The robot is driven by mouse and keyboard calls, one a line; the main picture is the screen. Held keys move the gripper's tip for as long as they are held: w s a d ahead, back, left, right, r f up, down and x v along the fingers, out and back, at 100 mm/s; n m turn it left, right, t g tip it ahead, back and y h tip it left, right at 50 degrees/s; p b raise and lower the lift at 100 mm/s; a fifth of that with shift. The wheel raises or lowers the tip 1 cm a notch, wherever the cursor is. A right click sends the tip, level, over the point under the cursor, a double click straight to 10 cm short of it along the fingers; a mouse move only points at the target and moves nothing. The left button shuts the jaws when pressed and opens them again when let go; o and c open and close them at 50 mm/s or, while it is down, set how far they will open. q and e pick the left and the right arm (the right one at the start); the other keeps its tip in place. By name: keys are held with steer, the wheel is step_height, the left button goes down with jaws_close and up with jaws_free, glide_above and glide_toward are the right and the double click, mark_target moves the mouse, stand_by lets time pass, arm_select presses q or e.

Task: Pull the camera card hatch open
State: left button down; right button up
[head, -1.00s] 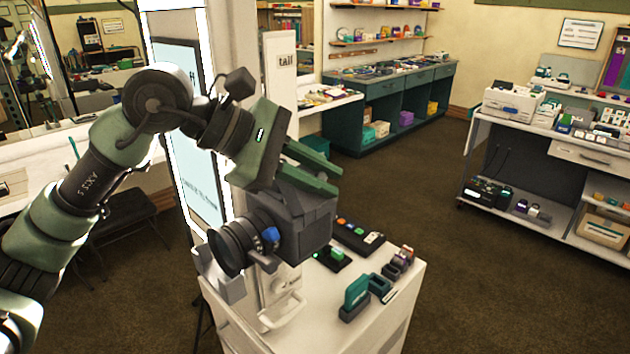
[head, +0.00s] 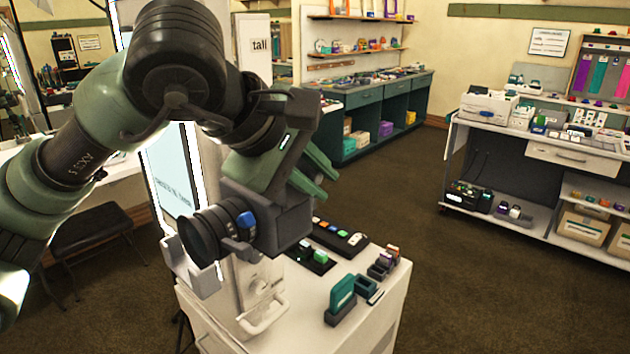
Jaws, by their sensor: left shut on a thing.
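The dark camera (head: 283,222) sits on a light mount above a white cabinet, its lens facing left and a blue knob on its side. My left gripper (head: 316,182) comes over the top of the camera, with its green fingers angled down at the camera's right rear edge. It is shut on the card hatch there. The hatch and the fingers' contact with it are hidden behind the camera and fingers, so how far the hatch stands open does not show. My right gripper is out of view.
The white cabinet top (head: 305,295) carries a dark tray with coloured pieces (head: 340,238), a teal block (head: 342,293) and several small items. A tall lit panel (head: 175,185) stands close behind my left arm. Brown floor (head: 480,285) is clear to the right.

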mark_target(317, 178)
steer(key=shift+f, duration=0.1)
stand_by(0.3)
arm_select(q)
steer(key=c, duration=1.4)
jaws_free()
steer(key=shift+f, duration=0.1)
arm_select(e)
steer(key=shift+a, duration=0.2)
arm_select(q)
steer(key=b+v, duration=0.1)
steer(key=v, duration=0.5)
steer(key=shift+s+r, duration=0.15)
steer(key=shift+r, duration=0.1)
steer(key=shift+s+a+r, duration=0.3)
steer(key=shift+s+r, duration=0.05)
steer(key=shift+r, duration=0.1)
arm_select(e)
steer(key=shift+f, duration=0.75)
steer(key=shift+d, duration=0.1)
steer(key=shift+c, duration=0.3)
